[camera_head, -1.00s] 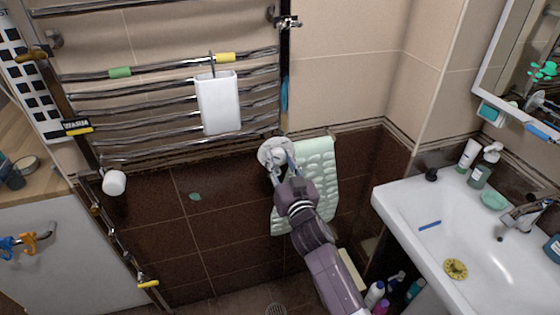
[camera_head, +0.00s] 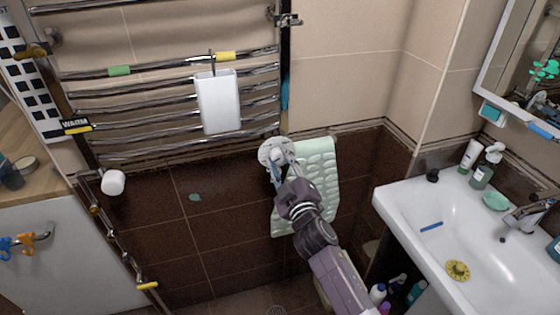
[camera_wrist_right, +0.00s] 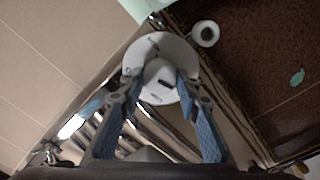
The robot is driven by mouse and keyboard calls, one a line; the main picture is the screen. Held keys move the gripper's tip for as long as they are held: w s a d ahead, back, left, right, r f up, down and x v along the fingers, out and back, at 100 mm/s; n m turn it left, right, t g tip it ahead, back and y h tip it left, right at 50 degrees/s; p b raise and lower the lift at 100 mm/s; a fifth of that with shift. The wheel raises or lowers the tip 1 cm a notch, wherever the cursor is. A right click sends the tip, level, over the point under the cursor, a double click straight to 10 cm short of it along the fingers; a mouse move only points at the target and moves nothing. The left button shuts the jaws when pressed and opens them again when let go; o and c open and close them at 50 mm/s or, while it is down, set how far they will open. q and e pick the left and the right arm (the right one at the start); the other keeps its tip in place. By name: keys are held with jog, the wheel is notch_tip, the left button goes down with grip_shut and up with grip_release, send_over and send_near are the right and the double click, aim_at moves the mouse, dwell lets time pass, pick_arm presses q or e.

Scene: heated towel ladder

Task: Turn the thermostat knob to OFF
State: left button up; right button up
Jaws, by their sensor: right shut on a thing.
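The white round thermostat knob (camera_head: 268,151) sits at the lower right end of the chrome towel ladder (camera_head: 170,140). In the right wrist view the knob (camera_wrist_right: 158,70) is a pale disc with a raised middle and a short dark mark. My right gripper (camera_head: 281,160) is shut on the knob, with a blue-padded finger on each side of its raised middle. It also shows in the right wrist view (camera_wrist_right: 160,86). The fingers hide part of the knob, and I cannot read any OFF marking. My left gripper is not in view.
A mint towel (camera_head: 318,165) hangs just right of the knob, close to my right arm. A white container (camera_head: 218,103) hangs on the ladder's bars. A white cap (camera_head: 113,182) is at the ladder's lower left. The sink (camera_head: 425,215) stands at the right.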

jog(key=shift+f+n, duration=0.1)
jog(key=shift+n, duration=1.1)
jog(key=o, duration=1.2)
jog(key=shift+c, duration=0.2)
jog(key=v, duration=1.2)
